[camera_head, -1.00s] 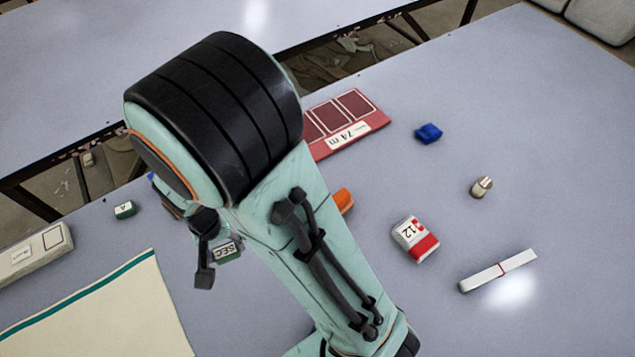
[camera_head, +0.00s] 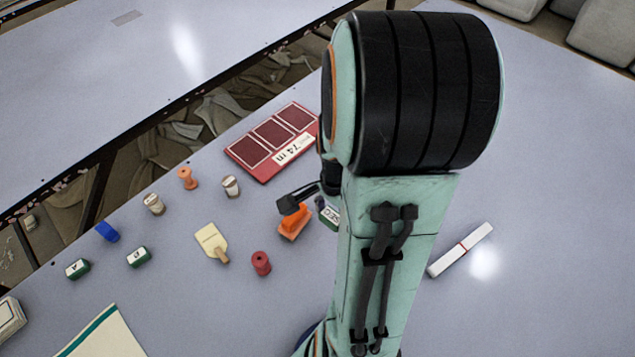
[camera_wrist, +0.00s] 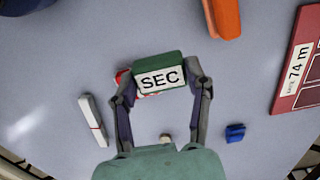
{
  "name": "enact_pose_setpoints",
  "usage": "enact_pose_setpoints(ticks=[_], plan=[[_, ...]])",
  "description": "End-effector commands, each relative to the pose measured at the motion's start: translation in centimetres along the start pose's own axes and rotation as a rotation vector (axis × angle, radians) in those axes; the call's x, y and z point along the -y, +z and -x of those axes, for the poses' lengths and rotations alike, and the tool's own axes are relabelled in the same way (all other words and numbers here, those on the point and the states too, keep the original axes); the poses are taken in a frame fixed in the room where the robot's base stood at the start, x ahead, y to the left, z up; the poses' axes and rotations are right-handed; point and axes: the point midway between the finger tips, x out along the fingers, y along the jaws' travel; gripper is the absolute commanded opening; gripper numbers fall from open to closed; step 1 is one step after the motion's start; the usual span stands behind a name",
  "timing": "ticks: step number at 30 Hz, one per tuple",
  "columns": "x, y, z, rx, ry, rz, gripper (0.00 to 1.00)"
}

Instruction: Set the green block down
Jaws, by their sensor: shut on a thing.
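The green block (camera_wrist: 172,65) carries a white label reading SEC. In the wrist view it sits between the two fingers of my gripper (camera_wrist: 160,88), which is shut on it. In the head view the block (camera_head: 331,218) shows only in part at the left edge of my arm, just right of an orange piece (camera_head: 293,222). Most of my gripper is hidden behind the arm there. In the wrist view the tabletop lies beyond the block; I cannot tell how high the block is above it.
A red-and-white box (camera_wrist: 122,75) shows partly behind the held block. A white strip (camera_wrist: 93,120) and a blue piece (camera_wrist: 235,132) lie to either side. A red board (camera_head: 240,152), two other green blocks (camera_head: 138,257) and several small pieces lie left of my arm.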

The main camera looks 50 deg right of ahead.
Motion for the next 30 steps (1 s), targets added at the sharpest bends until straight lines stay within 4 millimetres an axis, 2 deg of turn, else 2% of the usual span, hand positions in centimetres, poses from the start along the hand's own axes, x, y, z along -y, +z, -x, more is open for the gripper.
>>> enact_pose_setpoints(ticks=[2, 10, 15, 23, 27, 30], plan=[[0.8, -1.1, -0.7, 0.003, 0.001, -0.009, 0.24], [6.0, -6.3, -4.1, 0.003, 0.0, -0.007, 0.24], [8.0, -8.3, -7.5, 0.003, 0.002, -0.006, 0.24], [9.3, -9.7, -9.8, 0.001, 0.0, -0.006, 0.24], [9.4, -9.7, -12.0, 0.003, 0.002, -0.005, 0.24], [9.4, -9.8, -12.8, 0.001, 0.0, -0.005, 0.24]])
